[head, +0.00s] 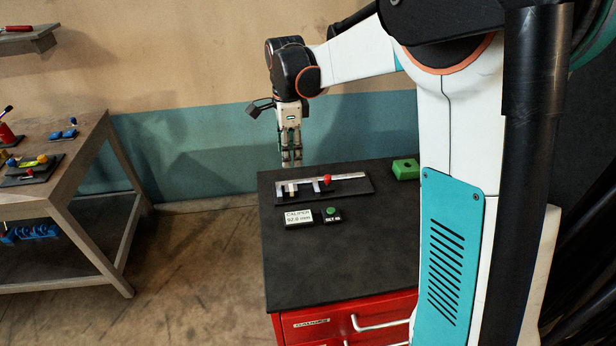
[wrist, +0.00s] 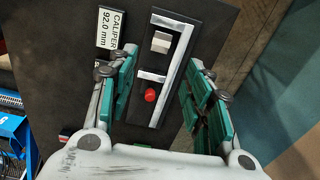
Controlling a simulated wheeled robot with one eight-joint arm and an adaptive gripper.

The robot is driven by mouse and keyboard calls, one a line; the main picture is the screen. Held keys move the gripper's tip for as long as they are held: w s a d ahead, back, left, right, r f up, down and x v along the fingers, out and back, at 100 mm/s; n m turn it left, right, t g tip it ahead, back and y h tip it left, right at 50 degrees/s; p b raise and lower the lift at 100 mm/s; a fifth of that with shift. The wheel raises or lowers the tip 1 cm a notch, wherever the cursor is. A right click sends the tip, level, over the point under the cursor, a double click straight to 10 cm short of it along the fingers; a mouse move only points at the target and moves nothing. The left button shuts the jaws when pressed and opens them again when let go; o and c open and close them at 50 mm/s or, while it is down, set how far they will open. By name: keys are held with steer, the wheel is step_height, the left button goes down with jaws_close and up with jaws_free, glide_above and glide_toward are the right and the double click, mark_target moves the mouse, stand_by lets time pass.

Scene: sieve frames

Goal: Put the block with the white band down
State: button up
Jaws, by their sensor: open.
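A small pale block (wrist: 160,42) with a whitish top and greyish sides lies between the two silver jaws of the caliper (wrist: 152,75) in the wrist view. I cannot make out a separate white band on it. In the head view the caliper (head: 345,179) lies on a dark plate, with a red knob (head: 327,180). My gripper (head: 291,160) points down at the far left edge of the cabinet top. In the wrist view my gripper (wrist: 162,55) is open, with green-padded fingers apart and nothing held between them; the block and caliper appear below.
A caliper readout (head: 298,217) showing 92.0 mm and a green button (head: 331,211) sit in front of the caliper. A green object (head: 405,168) is at the back right. The front of the black cabinet top (head: 330,265) is clear. A wooden workbench (head: 85,165) stands left.

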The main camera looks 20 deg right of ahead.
steer(key=s+r+n+t, duration=0.2)
steer(key=s+r+n, duration=0.25)
steer(key=s, duration=0.25)
steer(key=s+r+n+t, duration=0.1)
steer(key=s+r+n, duration=0.2)
steer(key=s+n, duration=0.4)
steer(key=s+f+n+t, duration=0.2)
steer(key=s+n+t, duration=0.2)
steer(key=s+n, duration=0.4)
steer(key=s, duration=0.5)
steer(key=shift+f, duration=0.15)
